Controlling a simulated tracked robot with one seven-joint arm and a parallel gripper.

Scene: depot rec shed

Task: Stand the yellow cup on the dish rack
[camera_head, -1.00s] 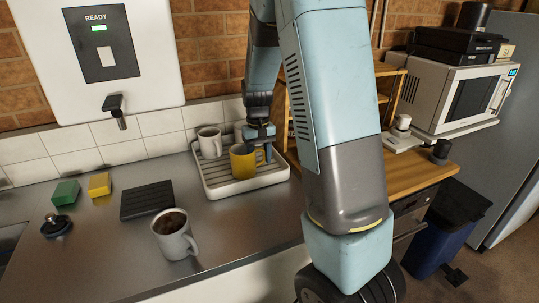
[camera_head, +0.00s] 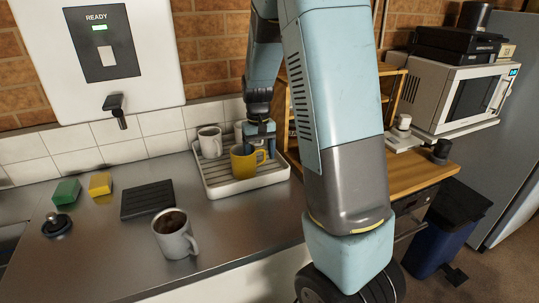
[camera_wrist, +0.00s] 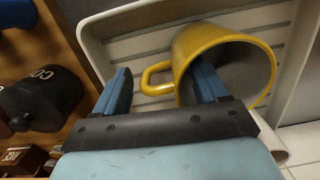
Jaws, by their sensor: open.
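The yellow cup (camera_head: 242,166) stands upright on the white dish rack (camera_head: 246,186), towards its front right, with its handle to the right in the head view. My gripper (camera_head: 261,140) is over the cup's right side. In the wrist view my gripper (camera_wrist: 162,78) is open. One finger is within the mouth of the yellow cup (camera_wrist: 186,46) and the other is outside, beyond the handle, so the cup's near wall lies between them. Neither finger appears to press on it. The rack (camera_wrist: 100,32) shows beneath the cup.
A white mug (camera_head: 209,143) stands on the rack at left, and another (camera_head: 238,130) is partly hidden behind my gripper. A full mug (camera_head: 174,235), a black drip mat (camera_head: 147,200) and two sponges lie on the counter. A wooden shelf (camera_head: 292,130) is close on the right.

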